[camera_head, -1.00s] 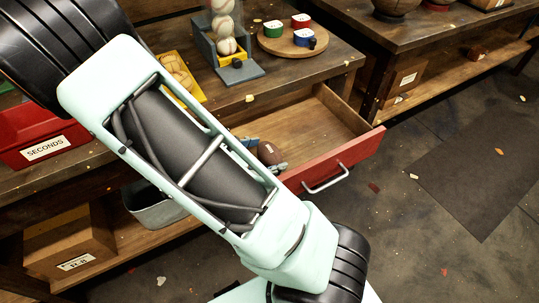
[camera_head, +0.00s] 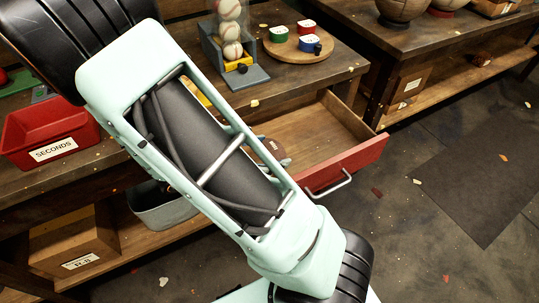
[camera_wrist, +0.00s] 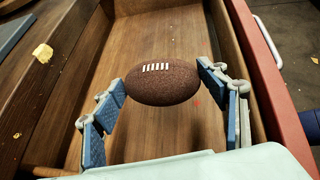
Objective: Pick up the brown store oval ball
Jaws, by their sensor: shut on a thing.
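The brown oval ball (camera_wrist: 163,82) has a pebbled surface and white laces on top. In the wrist view it lies crosswise between the two blue-padded fingers of my gripper (camera_wrist: 163,88), which are shut on its two ends. It is over the open wooden drawer (camera_wrist: 165,30), whose floor looks bare around it. I cannot tell how far it is above the floor. In the head view my arm hides most of the ball (camera_head: 272,149), and only part of it and a fingertip show inside the drawer.
The drawer's red front (camera_head: 345,165) with a metal handle sticks out from the bench. On the bench stand a baseball dispenser (camera_head: 231,45), a round wooden board (camera_head: 299,45) with small coloured items, and a red "SECONDS" bin (camera_head: 40,130). Open floor lies to the right.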

